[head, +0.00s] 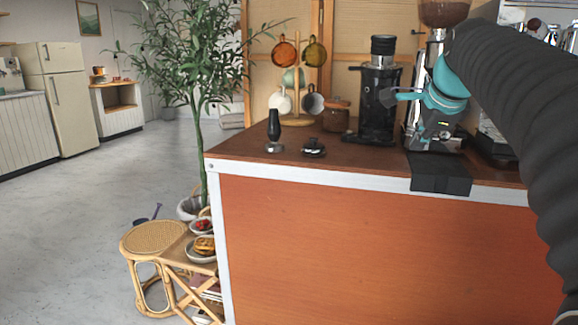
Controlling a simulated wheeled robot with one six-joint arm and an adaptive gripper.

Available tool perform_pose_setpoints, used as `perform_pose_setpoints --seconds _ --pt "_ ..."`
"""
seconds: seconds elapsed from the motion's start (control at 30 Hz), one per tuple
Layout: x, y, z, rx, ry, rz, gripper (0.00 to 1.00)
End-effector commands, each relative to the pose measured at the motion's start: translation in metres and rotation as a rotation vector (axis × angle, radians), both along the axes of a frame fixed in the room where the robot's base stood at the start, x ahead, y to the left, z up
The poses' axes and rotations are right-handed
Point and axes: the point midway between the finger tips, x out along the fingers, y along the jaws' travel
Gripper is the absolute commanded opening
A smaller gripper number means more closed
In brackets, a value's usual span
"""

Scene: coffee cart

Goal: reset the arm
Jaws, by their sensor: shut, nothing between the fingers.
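My arm comes in from the right edge in a dark ribbed sleeve and bends down to teal wrist parts. My gripper (389,97) is small and dark at the end of the wrist. It points left, in front of the black machine, above the counter. It is shut, with nothing held. Its fingertips are hard to make out against the black machine behind.
The wooden counter (240,146) holds a black machine (376,122), a grinder (444,14), a tamper-like tool (274,127), a brown jar (335,119) and a mug stand (297,75). A black mat (440,176) hangs over its front edge. A rattan stool (153,237) stands left.

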Motion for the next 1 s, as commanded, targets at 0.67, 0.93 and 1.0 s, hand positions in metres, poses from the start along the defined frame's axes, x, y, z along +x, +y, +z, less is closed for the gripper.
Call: perform_pose_setpoints --seconds 0.67,0.93,1.0 --pt "-0.236 0.097 -0.222 -0.790 0.160 1.170 0.00" --pt "-0.275 0.103 -0.271 -0.915 0.173 1.388 0.00" --pt "-0.276 0.103 -0.274 -0.921 0.175 1.399 0.00"
